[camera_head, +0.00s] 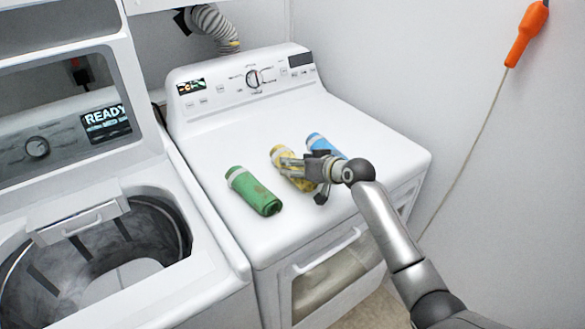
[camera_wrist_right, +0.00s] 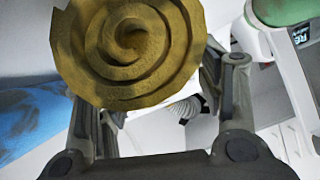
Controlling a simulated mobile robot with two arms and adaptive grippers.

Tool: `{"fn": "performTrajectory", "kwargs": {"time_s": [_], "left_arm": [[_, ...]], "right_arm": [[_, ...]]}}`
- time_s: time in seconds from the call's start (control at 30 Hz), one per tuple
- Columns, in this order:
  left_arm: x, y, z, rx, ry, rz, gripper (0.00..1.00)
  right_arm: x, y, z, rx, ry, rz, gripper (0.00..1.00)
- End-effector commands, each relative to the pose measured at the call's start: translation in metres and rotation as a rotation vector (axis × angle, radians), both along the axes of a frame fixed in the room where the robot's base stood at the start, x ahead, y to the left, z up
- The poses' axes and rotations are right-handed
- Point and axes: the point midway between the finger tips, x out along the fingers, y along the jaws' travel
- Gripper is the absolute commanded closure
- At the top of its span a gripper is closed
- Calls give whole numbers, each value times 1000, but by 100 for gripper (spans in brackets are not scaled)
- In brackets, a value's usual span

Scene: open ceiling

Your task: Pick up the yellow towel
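The yellow towel (camera_head: 278,153) is a small roll on the white dryer top, between a green roll and a blue roll. My right gripper (camera_head: 291,171) is at it, partly covering its near part. In the right wrist view the spiral end of the yellow towel (camera_wrist_right: 130,45) fills the space in front of my right gripper (camera_wrist_right: 152,85). The fingers are spread to its two sides and the roll hides their tips. I cannot tell whether they press on it. Whether the towel is lifted is also unclear. My left gripper is not in view.
The green roll (camera_head: 254,191) lies left of the gripper and the blue roll (camera_head: 322,143) lies close behind it. An open washer (camera_head: 105,240) stands at left. A wall with an orange-handled cord (camera_head: 526,35) is at right. The dryer top (camera_head: 225,140) is otherwise clear.

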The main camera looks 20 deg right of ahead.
Motion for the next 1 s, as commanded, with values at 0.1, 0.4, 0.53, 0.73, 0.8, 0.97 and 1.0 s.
{"fn": "performTrajectory", "kwargs": {"time_s": [0.1, 0.4, 0.53, 0.73, 0.8, 0.97, 1.0], "left_arm": [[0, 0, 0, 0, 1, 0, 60], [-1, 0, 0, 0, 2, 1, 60], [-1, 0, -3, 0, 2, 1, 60], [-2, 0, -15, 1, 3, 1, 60], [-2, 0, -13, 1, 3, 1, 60], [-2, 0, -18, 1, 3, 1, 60], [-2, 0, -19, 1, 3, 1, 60]], "right_arm": [[0, 0, 0, -1, 0, -1, 59], [0, 0, 1, -1, -2, -1, 66], [1, -1, 6, -1, -3, 0, 66], [1, -1, 30, -3, -9, 1, 66], [-6, 2, 39, -2, -5, 3, 66], [-30, 8, 68, -3, -8, 2, 66], [-36, 9, 76, -3, -8, 1, 66]]}}
